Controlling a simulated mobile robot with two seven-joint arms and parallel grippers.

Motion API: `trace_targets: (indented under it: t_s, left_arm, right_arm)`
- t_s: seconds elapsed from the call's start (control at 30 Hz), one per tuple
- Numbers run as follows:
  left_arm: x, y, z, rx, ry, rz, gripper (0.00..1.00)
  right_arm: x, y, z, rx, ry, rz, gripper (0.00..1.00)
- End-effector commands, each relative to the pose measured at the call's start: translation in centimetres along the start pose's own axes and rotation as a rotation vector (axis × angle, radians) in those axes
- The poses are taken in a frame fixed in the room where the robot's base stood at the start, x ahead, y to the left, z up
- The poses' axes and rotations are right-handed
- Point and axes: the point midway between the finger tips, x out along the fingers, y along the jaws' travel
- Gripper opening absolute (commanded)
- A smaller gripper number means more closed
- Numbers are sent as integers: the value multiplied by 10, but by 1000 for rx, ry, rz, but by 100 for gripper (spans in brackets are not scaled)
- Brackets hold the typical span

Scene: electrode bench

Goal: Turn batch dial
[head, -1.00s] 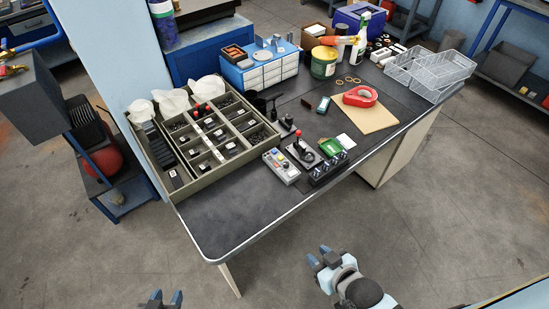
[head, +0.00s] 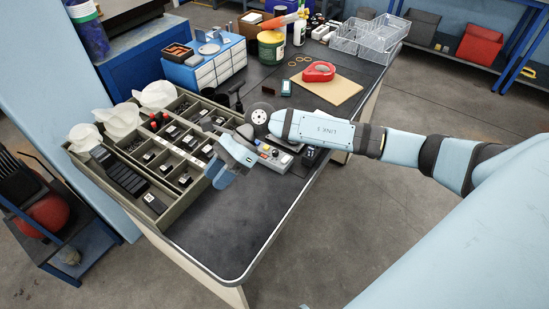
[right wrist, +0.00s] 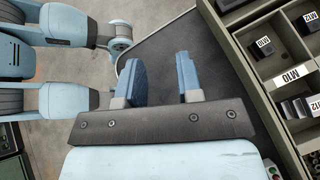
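A grey control box (head: 270,154) with small coloured buttons stands on the bench beside the parts tray, partly hidden by my right arm. A sliver of it with coloured buttons shows at the lower right edge of the right wrist view (right wrist: 269,166). I cannot make out which control is the batch dial. My right gripper (head: 222,168) hangs over the bench between the control box and the tray. In the right wrist view its two blue fingers (right wrist: 161,78) are apart with nothing between them.
A divided parts tray (head: 153,214) with labelled bins lies left of the gripper. The front of the bench top (head: 222,240) is clear.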

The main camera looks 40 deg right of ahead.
Motion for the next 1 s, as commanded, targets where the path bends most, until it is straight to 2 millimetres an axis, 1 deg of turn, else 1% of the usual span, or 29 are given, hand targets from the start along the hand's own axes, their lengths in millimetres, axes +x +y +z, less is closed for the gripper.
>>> trace_targets:
  t_s: [0.03, 0.07, 0.1, 0.17, 0.2, 0.3, 0.4, 0.43, 0.5, 0.6, 0.77, 1.0]
  left_arm:
    - [8, 0, 11, -5, -1, 2, 43]
    - [10, 1, 14, -7, -2, 2, 43]
    - [12, 1, 17, -9, -4, 3, 43]
    - [15, 2, 20, -13, -5, 5, 43]
    - [16, 2, 21, -16, -4, 5, 43]
    - [19, 3, 22, -22, 1, 6, 43]
    - [20, 4, 24, -26, 0, 6, 43]
    - [21, 4, 24, -27, 0, 7, 43]
    - [21, 4, 24, -27, 0, 6, 43]
    - [21, 4, 24, -27, 0, 6, 43]
    - [21, 2, 24, -22, -1, 6, 43]
    - [21, -1, 27, -9, -4, 5, 43]
  right_arm:
    - [-21, -18, -25, -109, 161, -12, 33]
    - [-35, -25, -37, -166, 257, -10, 33]
    - [-55, -35, -51, -230, 379, -7, 33]
    - [-88, -48, -69, -304, 546, 1, 33]
    - [-108, -55, -78, -338, 644, 8, 33]
    - [-154, -66, -94, -386, 833, 25, 33]
    - [-182, -71, -100, -404, 945, 40, 33]
    - [-188, -72, -102, -405, 966, 44, 33]
    - [-194, -73, -105, -407, 993, 47, 33]
    - [-191, -74, -113, -407, 1001, 51, 33]
    - [-174, -78, -136, -406, 997, 54, 33]
    - [-145, -85, -178, -406, 995, 51, 33]
